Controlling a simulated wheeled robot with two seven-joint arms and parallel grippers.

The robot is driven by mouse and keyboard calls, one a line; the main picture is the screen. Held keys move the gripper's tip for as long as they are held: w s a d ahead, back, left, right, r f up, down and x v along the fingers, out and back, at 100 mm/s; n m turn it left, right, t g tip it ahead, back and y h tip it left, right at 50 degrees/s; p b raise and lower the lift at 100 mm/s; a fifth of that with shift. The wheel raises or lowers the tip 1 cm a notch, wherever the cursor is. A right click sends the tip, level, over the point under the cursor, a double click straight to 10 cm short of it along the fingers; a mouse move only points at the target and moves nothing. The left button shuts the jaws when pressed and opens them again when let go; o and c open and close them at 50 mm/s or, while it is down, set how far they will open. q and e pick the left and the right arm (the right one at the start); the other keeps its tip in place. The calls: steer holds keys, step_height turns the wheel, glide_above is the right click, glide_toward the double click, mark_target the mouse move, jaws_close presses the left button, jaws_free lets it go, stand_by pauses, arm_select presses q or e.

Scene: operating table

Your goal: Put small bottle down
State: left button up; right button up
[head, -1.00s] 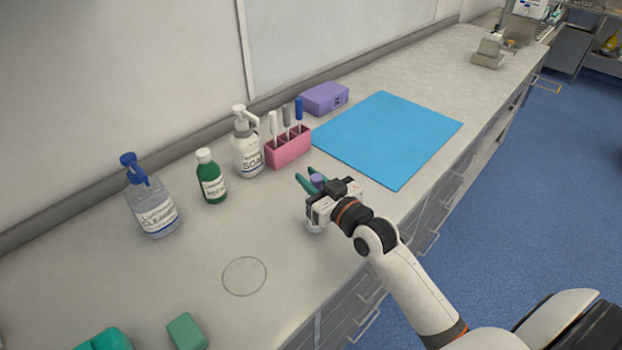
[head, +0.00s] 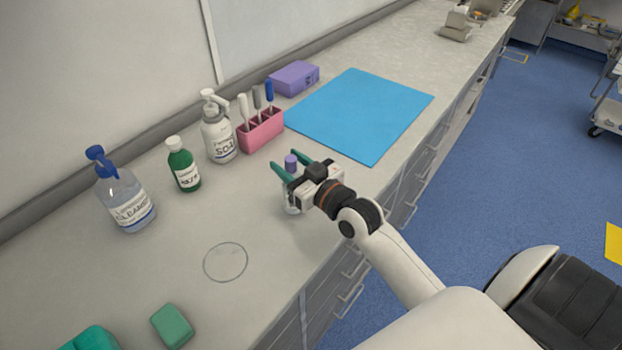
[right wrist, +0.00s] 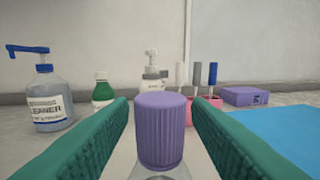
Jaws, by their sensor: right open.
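The small bottle has a ribbed purple cap (head: 291,162) and a clear body, mostly hidden behind my gripper in the head view. It stands upright on the counter. In the right wrist view its cap (right wrist: 161,130) is centred between the green fingers, with a gap on both sides. My right gripper (head: 291,170) is open around the bottle. A thin circle outline (head: 226,262) is drawn on the counter to the left of the gripper and nearer the front. My left gripper is not in view.
A cleaner bottle (head: 126,205), a green bottle (head: 184,168), a soap pump bottle (head: 218,135) and a pink rack (head: 261,130) line the wall. A blue mat (head: 361,115) lies beyond. Green blocks (head: 173,326) sit at front left. The counter around the circle is clear.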

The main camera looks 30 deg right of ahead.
steer(key=s+d+b, duration=0.1)
steer(key=s+b, duration=0.1)
steer(key=s, duration=0.8)
steer(key=shift+d, duration=0.4)
steer(key=shift+s, duration=0.1)
